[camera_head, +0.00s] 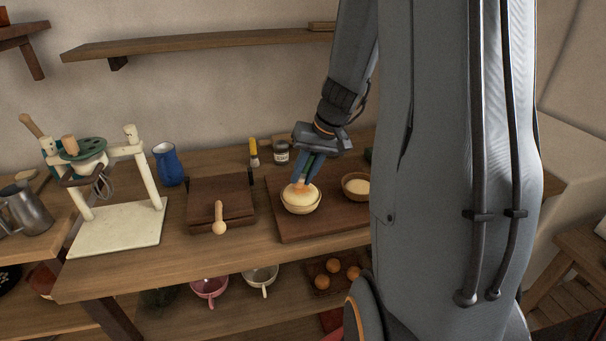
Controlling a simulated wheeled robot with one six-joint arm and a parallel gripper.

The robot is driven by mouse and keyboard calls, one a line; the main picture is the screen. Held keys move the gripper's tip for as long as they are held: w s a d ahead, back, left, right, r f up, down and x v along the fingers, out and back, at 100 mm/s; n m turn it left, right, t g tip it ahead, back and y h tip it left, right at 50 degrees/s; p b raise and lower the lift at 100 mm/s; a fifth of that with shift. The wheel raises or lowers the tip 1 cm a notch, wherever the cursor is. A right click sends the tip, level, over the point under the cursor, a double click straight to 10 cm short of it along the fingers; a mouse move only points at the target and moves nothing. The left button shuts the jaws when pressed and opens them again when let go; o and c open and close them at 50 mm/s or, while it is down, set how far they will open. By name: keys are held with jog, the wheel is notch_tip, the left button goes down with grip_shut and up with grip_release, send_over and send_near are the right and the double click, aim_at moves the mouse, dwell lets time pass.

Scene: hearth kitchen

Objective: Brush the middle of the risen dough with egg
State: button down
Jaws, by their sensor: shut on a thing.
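The risen dough (297,198) is a pale, rounded mound in a small light-coloured bowl (302,210) on a dark wooden board. My gripper (302,176) points down just above the dough, shut on a small brush-like thing (300,187). Only its orange lower end shows, at the top of the dough near the middle; the fingers hide the rest. I cannot tell whether it touches the dough. I cannot tell which vessel holds the egg.
A yellow-topped brush-like tool (254,153) and a dark labelled jar (281,153) stand behind the board (283,232). Cups and eggs sit below.

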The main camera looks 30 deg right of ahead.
jog(key=shift+f+b, duration=0.65)
jog(key=shift+f, duration=0.05)
jog(key=shift+w+d+r, duration=0.1)
jog(key=shift+w+d, duration=0.05)
jog(key=shift+w, duration=0.65)
jog(key=shift+w+d, duration=0.15)
jog(key=shift+w, duration=0.6)
jog(key=shift+s+a+f+b, duration=0.15)
jog(key=shift+s+b, duration=0.1)
jog(key=shift+s, duration=0.55)
jog(key=shift+s+a+f+b, duration=0.1)
jog(key=shift+s+a+b, duration=0.1)
jog(key=shift+s, duration=0.6)
jog(key=shift+w+r, duration=0.1)
jog(key=shift+w, duration=0.05)
